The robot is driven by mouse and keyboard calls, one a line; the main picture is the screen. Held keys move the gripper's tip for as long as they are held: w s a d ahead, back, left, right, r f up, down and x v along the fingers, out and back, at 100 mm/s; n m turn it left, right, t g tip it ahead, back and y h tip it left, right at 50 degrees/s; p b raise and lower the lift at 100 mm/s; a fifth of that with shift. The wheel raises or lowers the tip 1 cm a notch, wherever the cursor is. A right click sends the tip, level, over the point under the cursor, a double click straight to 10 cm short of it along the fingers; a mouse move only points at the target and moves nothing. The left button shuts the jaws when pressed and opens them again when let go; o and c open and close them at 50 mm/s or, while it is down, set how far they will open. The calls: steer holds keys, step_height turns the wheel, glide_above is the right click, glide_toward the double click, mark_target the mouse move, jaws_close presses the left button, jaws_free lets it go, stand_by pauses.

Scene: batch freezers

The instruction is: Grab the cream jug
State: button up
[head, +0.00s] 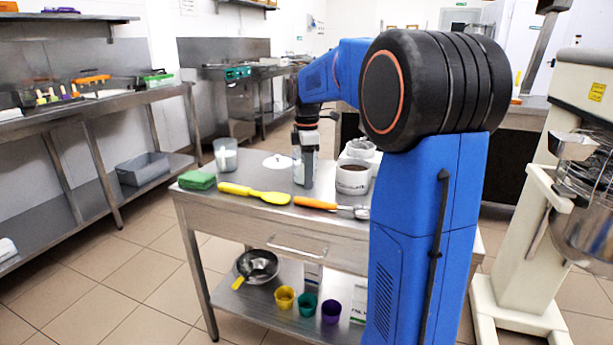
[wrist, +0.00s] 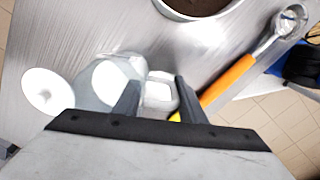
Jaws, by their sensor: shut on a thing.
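A clear jug with white contents, which I take to be the cream jug (head: 299,174), is upright at the middle of the steel table (head: 235,203). My gripper (head: 306,146) comes down on it from above and hides its upper part. In the wrist view the fingers of my gripper (wrist: 158,100) stand on both sides of a pale part of the jug (wrist: 108,82), shut on it. Whether its base touches the table is hard to tell.
A white tub (head: 352,180) of brown stuff stands close on the right. My arm hides the table's right side.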

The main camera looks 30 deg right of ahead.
steer(key=shift+r, duration=4.75)
